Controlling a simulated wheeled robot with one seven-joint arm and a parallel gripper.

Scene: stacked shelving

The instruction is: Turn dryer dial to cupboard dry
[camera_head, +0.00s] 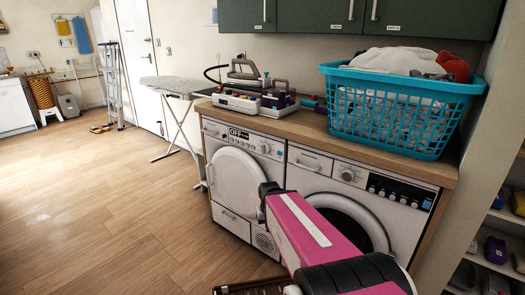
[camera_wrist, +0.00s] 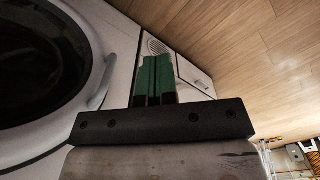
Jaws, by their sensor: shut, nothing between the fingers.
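Two white front-loading machines stand side by side under a wooden worktop. The right machine (camera_head: 402,220) has a dark round door, a larger dial (camera_head: 347,175) and a black button panel. I cannot read which is the dryer or any dial setting. My gripper (camera_wrist: 152,80) shows green fingers side by side, shut and empty, in front of the machine fronts. No dial shows in the wrist view.
A turquoise laundry basket (camera_head: 398,112) and a steam iron (camera_head: 246,75) stand on the worktop (camera_head: 305,128). Green cupboards (camera_head: 315,14) hang above. An ironing board (camera_head: 176,84) stands left of the machines. The wooden floor (camera_head: 95,205) at the left is largely clear.

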